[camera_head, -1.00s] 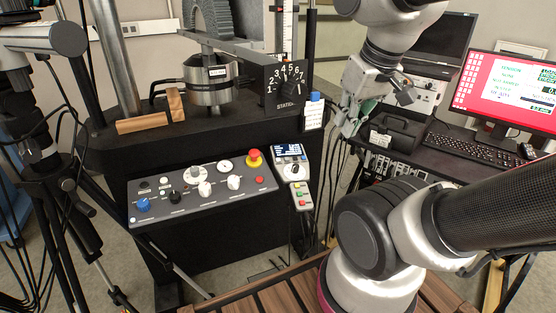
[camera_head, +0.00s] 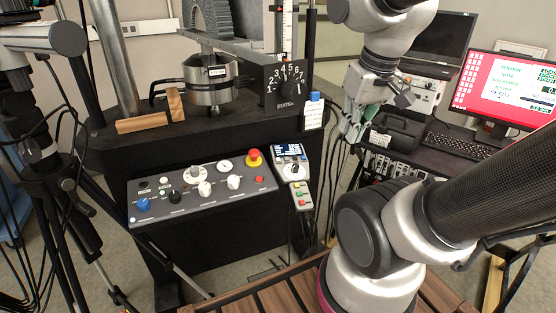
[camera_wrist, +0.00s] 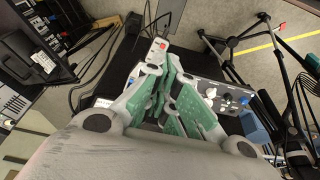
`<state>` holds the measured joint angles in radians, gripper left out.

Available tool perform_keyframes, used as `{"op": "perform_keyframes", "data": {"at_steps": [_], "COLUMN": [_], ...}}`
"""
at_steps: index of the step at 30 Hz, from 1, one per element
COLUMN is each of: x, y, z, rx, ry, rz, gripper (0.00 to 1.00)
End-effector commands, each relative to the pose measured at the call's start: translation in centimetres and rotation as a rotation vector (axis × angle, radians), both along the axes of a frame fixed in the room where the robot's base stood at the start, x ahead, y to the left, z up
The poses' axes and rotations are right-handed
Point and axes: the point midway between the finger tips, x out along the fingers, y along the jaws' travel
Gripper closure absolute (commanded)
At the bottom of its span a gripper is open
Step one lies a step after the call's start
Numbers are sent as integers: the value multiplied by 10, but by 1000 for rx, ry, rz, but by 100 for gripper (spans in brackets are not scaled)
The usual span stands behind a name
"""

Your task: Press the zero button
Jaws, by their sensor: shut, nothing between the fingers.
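A sloped grey control panel (camera_head: 200,197) carries several knobs, small buttons and a red mushroom button (camera_head: 254,157). To its right hangs a handset (camera_head: 293,173) with a small screen, a round dial and coloured keys. Button labels are too small to read, so I cannot tell which one is the zero button. My gripper (camera_head: 353,130) is up and to the right of the handset, apart from both, with green finger pads. In the wrist view my gripper (camera_wrist: 172,72) is shut and empty. It hides part of the panel (camera_wrist: 228,97) there; the handset (camera_wrist: 158,48) shows beyond the fingertips.
The black testing machine (camera_head: 240,125) stands behind the panel, with a numbered dial (camera_head: 290,85). A monitor (camera_head: 506,90) and keyboard (camera_head: 462,140) are on the right. Tripod legs (camera_head: 85,230) stand at left. Cables hang between the machine and my gripper.

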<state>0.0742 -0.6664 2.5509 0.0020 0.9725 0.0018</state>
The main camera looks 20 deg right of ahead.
Motion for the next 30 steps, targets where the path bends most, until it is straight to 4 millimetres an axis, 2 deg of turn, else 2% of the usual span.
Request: {"op": "perform_keyframes", "data": {"at_steps": [2, 5, 11, 17, 20, 24, 27, 30], "x": [3, 9, 32, 75, 108, 169, 213, 250], "y": [-9, -10, 7, 29, 38, 40, 36, 31], "z": [-15, -36, -80, -120, -139, -163, -170, -165], "rx": [14, 86, 324, 613, 769, 989, 1111, 1193], "ry": [77, 167, 292, 342, 332, 262, 177, 84], "rz": [-49, -132, -340, -589, -732, -959, -1088, -1162], "gripper": [100, 100, 100, 100, 100, 100, 100, 100]}}
